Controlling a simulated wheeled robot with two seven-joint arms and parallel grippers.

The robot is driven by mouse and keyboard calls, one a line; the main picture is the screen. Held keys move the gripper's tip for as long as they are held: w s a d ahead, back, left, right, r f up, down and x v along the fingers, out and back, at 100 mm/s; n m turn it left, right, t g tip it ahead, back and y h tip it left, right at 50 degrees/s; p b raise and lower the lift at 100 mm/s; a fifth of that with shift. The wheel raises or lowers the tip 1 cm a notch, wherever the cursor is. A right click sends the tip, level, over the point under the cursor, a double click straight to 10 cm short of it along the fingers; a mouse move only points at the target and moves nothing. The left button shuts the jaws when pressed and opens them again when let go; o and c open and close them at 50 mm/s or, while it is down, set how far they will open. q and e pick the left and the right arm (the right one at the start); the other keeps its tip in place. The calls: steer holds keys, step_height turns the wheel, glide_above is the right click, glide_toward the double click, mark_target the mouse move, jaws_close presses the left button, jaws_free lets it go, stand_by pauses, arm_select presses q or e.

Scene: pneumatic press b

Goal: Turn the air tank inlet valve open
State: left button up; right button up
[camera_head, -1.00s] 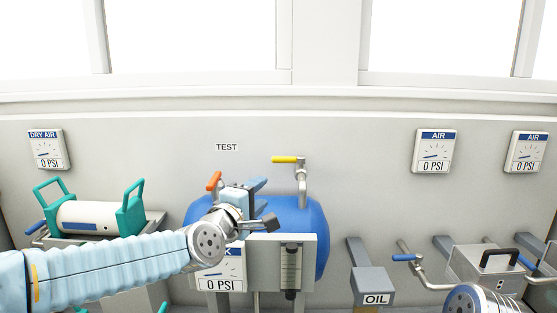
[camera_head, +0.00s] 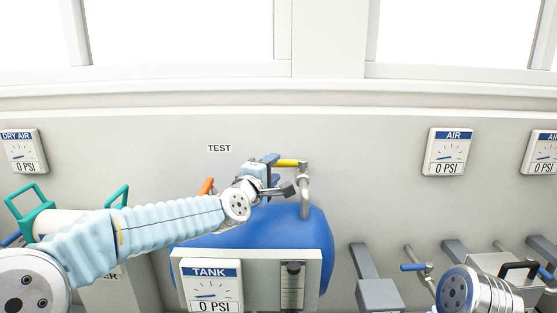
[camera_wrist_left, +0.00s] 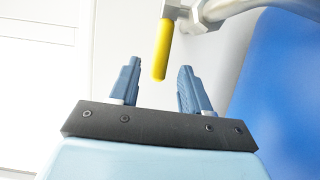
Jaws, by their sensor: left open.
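The blue air tank (camera_head: 250,228) stands against the wall behind the panel marked TANK. A valve with a yellow handle (camera_head: 286,162) sits on a metal pipe (camera_head: 304,190) at its upper right; the handle points left. An orange valve handle (camera_head: 207,186) shows at the tank's upper left, partly behind my arm. My left gripper (camera_head: 278,172) is open at the yellow handle. In the left wrist view the yellow handle (camera_wrist_left: 162,50) appears between the two blue fingertips, with visible gaps on both sides. Its end lies near fingertip level; I see no grip.
The TANK gauge (camera_head: 212,287) reads 0 PSI. A teal-handled cylinder (camera_head: 50,222) stands at left, partly behind my left arm. At right are a grey post (camera_head: 375,285), a blue-handled valve (camera_head: 413,267) and a black-handled box (camera_head: 515,270).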

mark_target(277, 165)
arm_select(q)
steer(key=x, duration=0.4)
steer(key=shift+w+p, duration=0.15)
steer(key=shift+p, duration=0.15)
jaws_close()
